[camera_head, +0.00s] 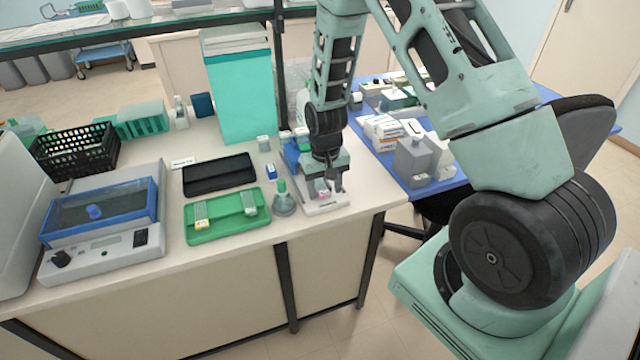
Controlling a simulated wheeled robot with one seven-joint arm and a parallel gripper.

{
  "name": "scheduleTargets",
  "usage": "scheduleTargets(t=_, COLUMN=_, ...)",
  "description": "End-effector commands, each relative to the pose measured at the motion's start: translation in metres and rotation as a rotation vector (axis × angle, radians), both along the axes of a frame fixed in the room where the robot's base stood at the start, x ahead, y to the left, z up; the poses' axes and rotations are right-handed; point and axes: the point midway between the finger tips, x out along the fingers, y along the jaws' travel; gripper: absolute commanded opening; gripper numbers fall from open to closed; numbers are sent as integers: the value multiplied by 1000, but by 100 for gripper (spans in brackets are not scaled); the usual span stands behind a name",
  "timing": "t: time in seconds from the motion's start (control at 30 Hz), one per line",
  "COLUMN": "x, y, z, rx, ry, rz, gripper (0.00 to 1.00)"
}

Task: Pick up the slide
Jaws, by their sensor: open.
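My gripper (331,188) points down at the right end of the lab bench, low over a small white device (325,206). Its fingers are small in this view, and no held object can be made out. A small pinkish piece (322,194) shows beside the fingertips; I cannot tell whether it is the slide. A green tray (228,228) to the left holds a small white piece with a yellow end (201,223), which looks like a slide, and a pale greenish piece (250,204). My gripper is well right of this tray.
A conical flask (283,200) stands between tray and gripper. A black case (219,175) lies behind the tray. A blue-framed bath (100,212) and black basket (76,151) are left. A tall teal box (240,98) stands behind. Boxes crowd the blue table (395,177) right.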

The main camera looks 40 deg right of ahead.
Motion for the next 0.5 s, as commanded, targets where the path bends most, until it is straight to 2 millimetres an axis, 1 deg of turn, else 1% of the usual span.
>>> scheduleTargets(t=0.13, x=0, y=0, z=0, rx=0, ry=0, rz=0, gripper=55)
scheduleTargets(t=0.17, x=0, y=0, z=0, rx=0, ry=0, rz=0, gripper=52)
scheduleTargets(t=0.2, x=0, y=0, z=0, rx=0, ry=0, rz=0, gripper=41)
scheduleTargets(t=0.27, x=0, y=0, z=0, rx=0, ry=0, rz=0, gripper=24)
scheduleTargets(t=0.3, x=0, y=0, z=0, rx=0, ry=0, rz=0, gripper=13)
scheduleTargets(t=0.33, x=0, y=0, z=0, rx=0, ry=0, rz=0, gripper=5)
scheduleTargets(t=0.5, x=0, y=0, z=0, rx=0, ry=0, rz=1, gripper=5)
